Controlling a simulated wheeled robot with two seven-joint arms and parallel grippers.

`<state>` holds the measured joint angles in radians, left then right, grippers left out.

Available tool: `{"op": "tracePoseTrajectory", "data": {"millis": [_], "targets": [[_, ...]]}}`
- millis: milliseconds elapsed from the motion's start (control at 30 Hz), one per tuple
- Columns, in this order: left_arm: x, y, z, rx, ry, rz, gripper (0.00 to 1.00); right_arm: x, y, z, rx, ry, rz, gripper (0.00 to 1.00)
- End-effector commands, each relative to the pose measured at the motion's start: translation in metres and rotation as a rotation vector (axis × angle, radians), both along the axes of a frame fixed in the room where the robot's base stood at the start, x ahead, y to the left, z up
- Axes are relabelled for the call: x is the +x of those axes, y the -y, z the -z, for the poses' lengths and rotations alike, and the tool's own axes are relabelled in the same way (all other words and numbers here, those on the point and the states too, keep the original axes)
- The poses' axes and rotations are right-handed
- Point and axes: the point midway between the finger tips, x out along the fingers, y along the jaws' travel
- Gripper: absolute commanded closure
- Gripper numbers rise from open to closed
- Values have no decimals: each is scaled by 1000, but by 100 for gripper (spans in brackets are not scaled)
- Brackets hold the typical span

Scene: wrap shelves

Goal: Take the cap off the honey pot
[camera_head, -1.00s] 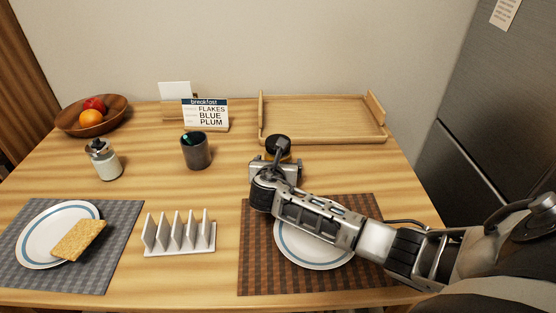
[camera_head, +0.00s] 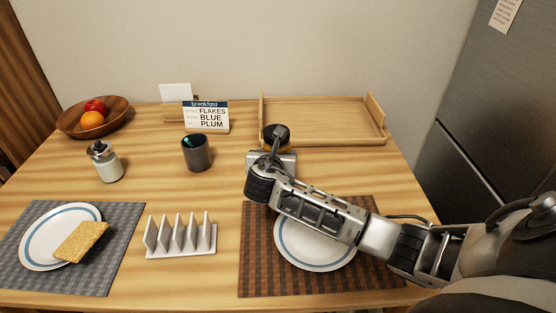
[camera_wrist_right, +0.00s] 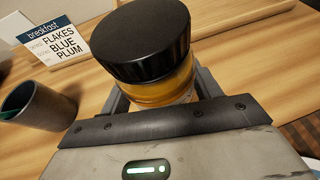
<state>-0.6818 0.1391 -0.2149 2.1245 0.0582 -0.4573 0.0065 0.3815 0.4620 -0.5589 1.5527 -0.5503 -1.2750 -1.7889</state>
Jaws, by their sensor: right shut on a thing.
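The honey pot (camera_wrist_right: 165,90) is a jar of amber honey with its black cap (camera_wrist_right: 143,40) on top. In the head view the black cap (camera_head: 276,131) shows just beyond my right gripper (camera_head: 273,153), in front of the wooden tray. In the right wrist view my right gripper (camera_wrist_right: 165,102) is shut on the pot's body below the cap, one finger on each side. The pot's base is hidden, so I cannot tell whether it touches the table. My left gripper is not in view.
The tray (camera_head: 320,140) is empty behind the pot. A dark cup (camera_head: 197,155), a breakfast sign (camera_head: 206,116) and a lidded white jar (camera_head: 106,165) stand left. A toast rack (camera_head: 180,250) and two plates on mats are nearer. My right forearm passes over the right plate (camera_head: 310,258).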

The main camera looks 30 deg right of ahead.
Motion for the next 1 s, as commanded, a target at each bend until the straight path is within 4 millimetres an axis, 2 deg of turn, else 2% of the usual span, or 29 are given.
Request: {"op": "tracePoseTrajectory", "data": {"millis": [33,200,300,500,700,1000], "targets": [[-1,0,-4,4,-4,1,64,-4,-10,-15,4,5,-6,71],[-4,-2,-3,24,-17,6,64,-22,-40,-55,4,5,-7,71],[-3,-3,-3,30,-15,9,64,-36,-63,-62,5,2,-8,71],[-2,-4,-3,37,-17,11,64,-56,-95,-78,4,2,-5,71],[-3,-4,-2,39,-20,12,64,-65,-110,-86,2,2,-3,71],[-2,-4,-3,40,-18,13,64,-66,-112,-87,0,1,-2,71]]}}
